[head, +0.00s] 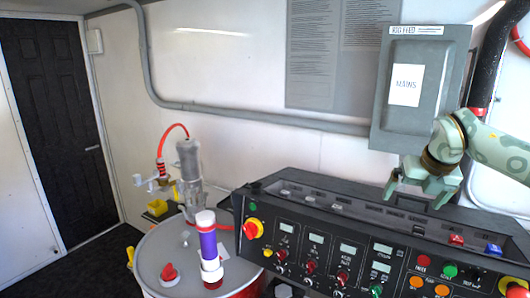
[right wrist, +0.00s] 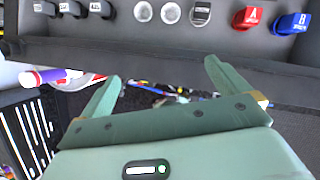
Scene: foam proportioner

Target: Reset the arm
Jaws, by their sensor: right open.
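My right gripper (head: 413,196) hangs from the arm that comes in from the right in the head view. It points down above the back of the black control console (head: 318,228), in front of the lower edge of the grey MAINS box (head: 428,75). Its two fingers are spread apart with nothing between them. The right wrist view shows the same open green fingers (right wrist: 160,74) beside the console's edge. My left gripper is in neither view.
A grey drum (head: 165,262) with a pump and a purple-banded tube (head: 207,242) stands left of the console. The console has several knobs and buttons. A red A switch (right wrist: 248,17) and a blue B switch (right wrist: 292,22) show in the right wrist view. A dark door (head: 60,120) is at left.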

